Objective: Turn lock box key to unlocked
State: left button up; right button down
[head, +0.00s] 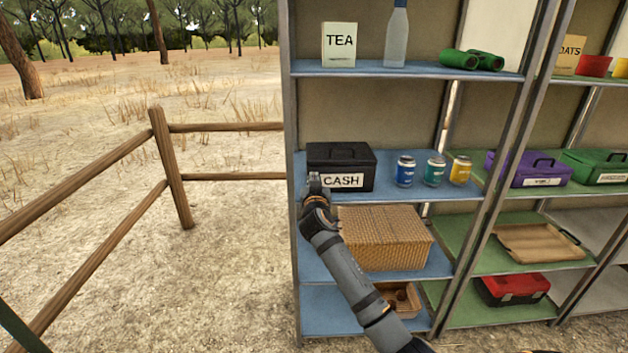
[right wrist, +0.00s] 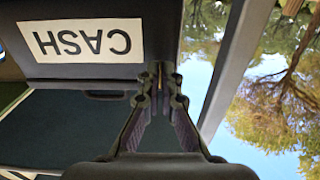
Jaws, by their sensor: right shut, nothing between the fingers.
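The lock box is a black box with a handle and a white CASH label (head: 343,181). The box (head: 358,156) stands at the left end of the blue middle shelf (head: 385,196). It also shows upside down in the right wrist view (right wrist: 160,25). My right gripper (head: 315,182) is at the box's front, by the left end of the label. In the right wrist view its fingertips (right wrist: 159,76) are together at the box face. A small brownish strip shows at the tips; I cannot tell whether it is the key. The key's turn is not readable. My left gripper is not in view.
Blue, teal and yellow cans (head: 435,172) stand right of the box. A wicker basket (head: 385,240) is on the shelf below. A metal shelf post (head: 292,200) is close on the left. Beyond it is open ground with a wooden fence (head: 172,165).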

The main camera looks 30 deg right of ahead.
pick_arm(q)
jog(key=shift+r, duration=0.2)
pick_arm(e)
jog(key=shift+n, duration=0.3)
pick_arm(q)
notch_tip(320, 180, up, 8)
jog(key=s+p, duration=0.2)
jog(key=p, duration=0.7)
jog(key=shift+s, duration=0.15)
pick_arm(e)
jog(key=shift+a+f+n, duration=0.1)
jog(key=shift+n, duration=8.6)
jog(key=c, duration=1.6)
grip_release()
